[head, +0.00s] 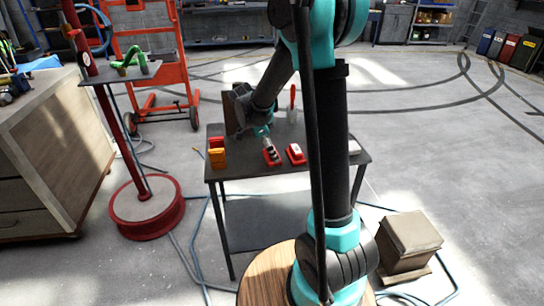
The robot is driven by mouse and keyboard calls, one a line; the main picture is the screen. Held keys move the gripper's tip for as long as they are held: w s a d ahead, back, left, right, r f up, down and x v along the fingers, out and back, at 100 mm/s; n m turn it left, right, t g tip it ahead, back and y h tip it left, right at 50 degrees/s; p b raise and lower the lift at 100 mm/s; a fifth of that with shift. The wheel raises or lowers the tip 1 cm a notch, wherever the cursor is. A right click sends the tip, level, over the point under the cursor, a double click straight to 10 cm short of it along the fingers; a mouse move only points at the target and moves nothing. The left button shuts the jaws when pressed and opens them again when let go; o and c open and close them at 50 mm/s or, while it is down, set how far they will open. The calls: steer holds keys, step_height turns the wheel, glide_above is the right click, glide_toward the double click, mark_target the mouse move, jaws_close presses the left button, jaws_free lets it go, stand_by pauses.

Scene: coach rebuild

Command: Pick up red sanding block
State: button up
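Two small red objects lie on the dark table (222,172). One red block (296,154), with a pale patch, lies right of my gripper (270,149). The other red object (272,161) is directly at my gripper's tip and partly hidden by it. Either could be the red sanding block; they are too small to tell apart. My gripper points down over the table from the dark arm link. Its fingers are too small to show whether they are open or shut, or whether they touch the red object.
An orange and red item (217,153) stands at the table's left. An upright tool with a red handle (292,100) is at the back. My arm hides part of the table's right side. A red-based stand (150,207) and a wooden cabinet (50,160) are to the left.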

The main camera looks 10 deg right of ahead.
steer(key=shift+d+f, duration=0.25)
steer(key=shift+f, duration=0.35)
steer(key=shift+c, duration=0.6)
steer(key=c, duration=1.1)
steer(key=shift+r, duration=0.1)
step_height(320, 180, up, 20)
steer(key=shift+f, duration=0.1)
